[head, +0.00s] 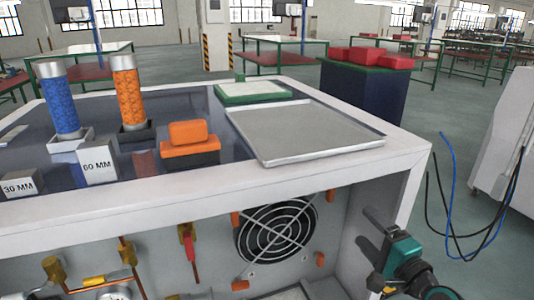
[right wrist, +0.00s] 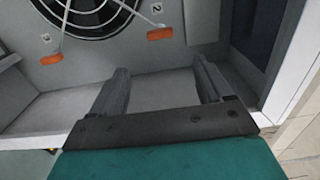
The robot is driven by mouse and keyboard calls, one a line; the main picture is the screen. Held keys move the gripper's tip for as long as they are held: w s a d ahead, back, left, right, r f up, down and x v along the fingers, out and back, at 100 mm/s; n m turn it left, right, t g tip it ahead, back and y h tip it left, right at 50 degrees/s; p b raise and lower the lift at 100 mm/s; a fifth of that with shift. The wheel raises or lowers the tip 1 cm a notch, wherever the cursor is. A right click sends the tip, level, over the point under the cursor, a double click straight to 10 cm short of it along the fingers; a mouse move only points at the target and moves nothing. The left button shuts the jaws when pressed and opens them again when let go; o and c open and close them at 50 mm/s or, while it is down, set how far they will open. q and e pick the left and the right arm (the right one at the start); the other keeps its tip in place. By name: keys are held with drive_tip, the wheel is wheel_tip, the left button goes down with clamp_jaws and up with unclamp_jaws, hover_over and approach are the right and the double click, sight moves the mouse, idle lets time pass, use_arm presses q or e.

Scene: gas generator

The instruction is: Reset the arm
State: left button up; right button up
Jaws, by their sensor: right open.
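My right gripper (head: 370,247) is at the lower right of the head view, by the right side of the open front of the white generator cabinet (head: 408,165). Its two fingers stand apart with nothing between them, as the right wrist view (right wrist: 162,72) shows. They point into the cabinet. The round fan (head: 276,230) on the cabinet's back wall lies to the left of the gripper, apart from it; it also shows in the right wrist view (right wrist: 90,8). My left gripper is not in the head view.
The cabinet top holds a blue cylinder (head: 60,103), an orange cylinder (head: 128,95), an orange and black block (head: 190,145), a grey tray (head: 300,133) and a green-framed tray (head: 252,93). Copper pipes with a red-handled valve (head: 188,245) run inside. Cables (head: 452,205) hang at right.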

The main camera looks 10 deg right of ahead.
drive_tip(key=s+a+f+n+g, duration=0.3)
drive_tip(key=s+a+f+n, duration=0.4)
drive_tip(key=s+f+n, duration=0.1)
drive_tip(key=s+a+f+n+g, duration=0.4)
drive_tip(key=s+a+f+n, duration=0.3)
drive_tip(key=f+n, duration=0.4)
drive_tip(key=shift+s+a+f+h, duration=0.2)
drive_tip(key=shift+s+f+h, duration=0.1)
drive_tip(key=shift+s+f, duration=0.4)
idle(0.3)
